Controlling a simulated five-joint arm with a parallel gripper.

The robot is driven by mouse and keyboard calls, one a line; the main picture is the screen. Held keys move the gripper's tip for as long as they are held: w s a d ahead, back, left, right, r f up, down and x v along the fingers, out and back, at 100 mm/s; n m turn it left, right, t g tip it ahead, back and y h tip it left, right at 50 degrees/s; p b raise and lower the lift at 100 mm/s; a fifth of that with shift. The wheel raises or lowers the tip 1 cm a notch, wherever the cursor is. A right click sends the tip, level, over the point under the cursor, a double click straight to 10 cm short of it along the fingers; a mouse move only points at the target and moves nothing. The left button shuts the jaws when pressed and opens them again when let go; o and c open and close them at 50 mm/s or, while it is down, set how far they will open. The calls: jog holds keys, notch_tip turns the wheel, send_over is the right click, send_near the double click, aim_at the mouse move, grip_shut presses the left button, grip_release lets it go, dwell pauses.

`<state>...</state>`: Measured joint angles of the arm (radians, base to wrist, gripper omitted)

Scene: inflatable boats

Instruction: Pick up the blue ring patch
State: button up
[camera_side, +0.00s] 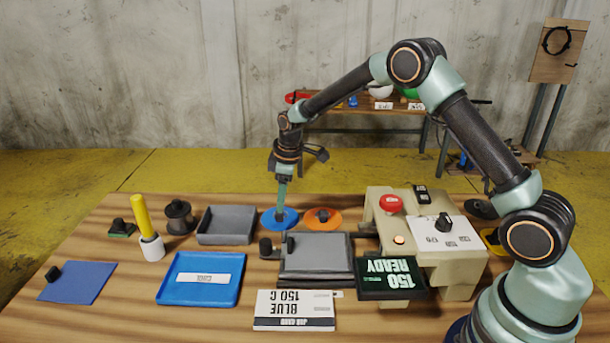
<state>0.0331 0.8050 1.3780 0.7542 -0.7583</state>
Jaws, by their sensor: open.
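The blue ring patch (268,221) is a flat round blue piece on the wooden table, behind the grey press plate. My gripper (281,211) points straight down over it, with its fingertips at or just above the middle of the patch. I cannot tell whether the fingers touch it. The jaws are open, and the patch lies flat on the table. The fingers hide part of its centre.
An orange round patch (331,222) with a dark knob lies just right of the blue one. A grey tray (225,239) stands to the left, and the grey press plate (316,246) with dark knobs is in front. A beige control box (457,270) is at right.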

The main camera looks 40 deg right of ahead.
aim_at(280, 215)
jog(key=shift+x, duration=2.7)
jog(key=shift+d, duration=0.15)
grip_shut()
